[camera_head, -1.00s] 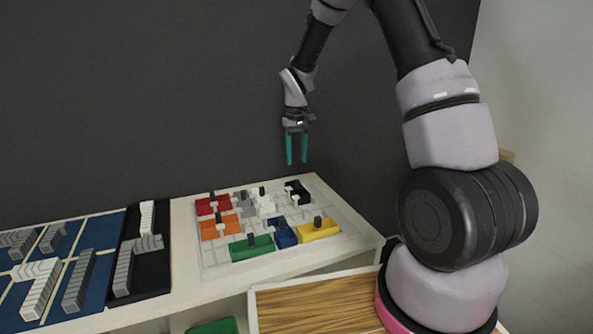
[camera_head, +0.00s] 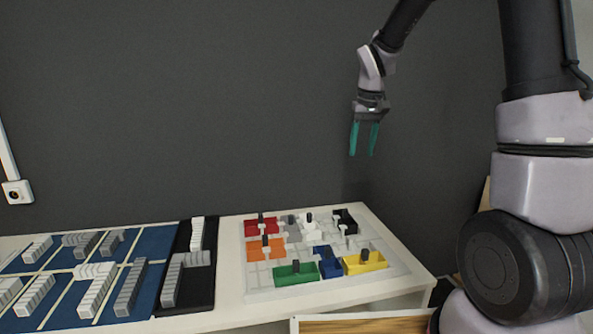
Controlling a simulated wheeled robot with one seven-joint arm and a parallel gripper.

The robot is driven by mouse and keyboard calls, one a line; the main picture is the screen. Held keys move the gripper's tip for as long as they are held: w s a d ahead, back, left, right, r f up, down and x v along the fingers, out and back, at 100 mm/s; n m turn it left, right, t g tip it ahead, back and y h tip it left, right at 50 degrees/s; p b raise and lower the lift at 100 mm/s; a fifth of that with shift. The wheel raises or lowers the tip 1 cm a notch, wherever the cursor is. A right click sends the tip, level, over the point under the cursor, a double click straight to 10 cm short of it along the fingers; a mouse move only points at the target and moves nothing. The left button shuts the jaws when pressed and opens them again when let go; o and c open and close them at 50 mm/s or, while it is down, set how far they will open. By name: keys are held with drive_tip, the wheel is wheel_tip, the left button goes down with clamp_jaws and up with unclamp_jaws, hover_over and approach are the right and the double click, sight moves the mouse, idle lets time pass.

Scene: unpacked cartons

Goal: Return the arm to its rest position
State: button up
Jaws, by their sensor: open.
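My gripper (camera_head: 364,139) hangs from my arm with its two teal fingers pointing down. The fingers are apart and nothing is between them. It is in the air in front of the dark wall, above and behind the right part of the white table, clear of everything on it. My arm comes in from the top and right of the view, and its thick lower links fill the right side.
A white board (camera_head: 401,269) with several coloured knobbed pieces lies on the white table (camera_head: 230,299). A black tray (camera_head: 209,240) and a blue mat (camera_head: 158,244) with grey ridged blocks lie to the left. A wood-patterned panel (camera_head: 365,326) shows at the bottom.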

drive_tip(key=s+d+r+m+t, duration=0.1)
drive_tip(key=s+r, duration=0.3)
drive_tip(key=s, duration=0.4)
drive_tip(key=s+d+r+m+t+y, duration=0.1)
drive_tip(key=s+d+r+m+t, duration=0.1)
drive_tip(key=s+r, duration=0.3)
drive_tip(key=s+d+r+m+t, duration=0.1)
drive_tip(key=s+r, duration=0.4)
drive_tip(key=s, duration=0.6)
drive_tip(key=shift+s+d+m+t, duration=0.2)
drive_tip(key=shift+s+m+t, duration=0.15)
drive_tip(key=shift+t, duration=0.35)
drive_tip(key=shift+w, duration=0.1)
